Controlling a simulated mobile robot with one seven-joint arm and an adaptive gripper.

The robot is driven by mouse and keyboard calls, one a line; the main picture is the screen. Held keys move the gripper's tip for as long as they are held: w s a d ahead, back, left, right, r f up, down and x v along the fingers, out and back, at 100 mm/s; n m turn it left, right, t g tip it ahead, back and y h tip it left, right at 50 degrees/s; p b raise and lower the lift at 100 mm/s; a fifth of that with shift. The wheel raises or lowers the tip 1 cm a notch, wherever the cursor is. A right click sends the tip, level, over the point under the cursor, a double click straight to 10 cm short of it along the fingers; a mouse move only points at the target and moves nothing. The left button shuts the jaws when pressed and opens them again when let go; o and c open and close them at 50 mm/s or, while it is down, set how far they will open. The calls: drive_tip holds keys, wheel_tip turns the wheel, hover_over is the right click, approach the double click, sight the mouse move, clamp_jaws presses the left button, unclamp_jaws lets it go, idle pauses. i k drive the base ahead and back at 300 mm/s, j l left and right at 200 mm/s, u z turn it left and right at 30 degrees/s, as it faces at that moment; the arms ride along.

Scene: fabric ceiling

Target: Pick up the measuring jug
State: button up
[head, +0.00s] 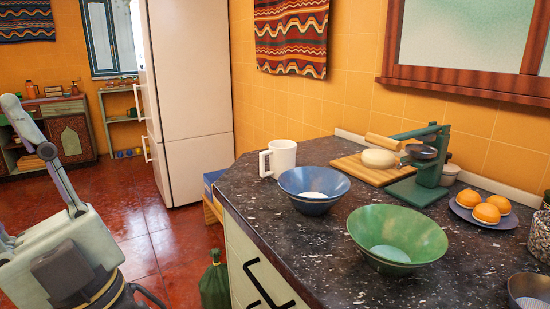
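A white, straight-sided vessel with a squared handle on its left, which looks like the measuring jug (283,157), stands upright near the back left edge of the dark speckled counter (290,235). No markings can be made out on it. The blue bowl stands in front of it and to its right, close by. Pale grey parts of my arm (62,250) show at the left side of the view, well left of the jug and apart from it. Whether its fingers are open or shut cannot be made out. Nothing is seen held.
The blue bowl (313,200) and green bowl (385,250) stand on the counter. Behind them are a wooden board (372,170) and a green stand-like device (432,175). A plate of oranges (483,213) is at right. A green bottle (214,285) stands below the counter's left edge.

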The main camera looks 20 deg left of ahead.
sight(282, 154)
drive_tip(key=i+j, duration=0.15)
drive_tip(key=j, duration=0.25)
drive_tip(key=i+j, duration=0.1)
drive_tip(key=j, duration=0.25)
drive_tip(key=i+j+z, duration=0.1)
drive_tip(key=j, duration=0.3)
drive_tip(key=i, duration=0.05)
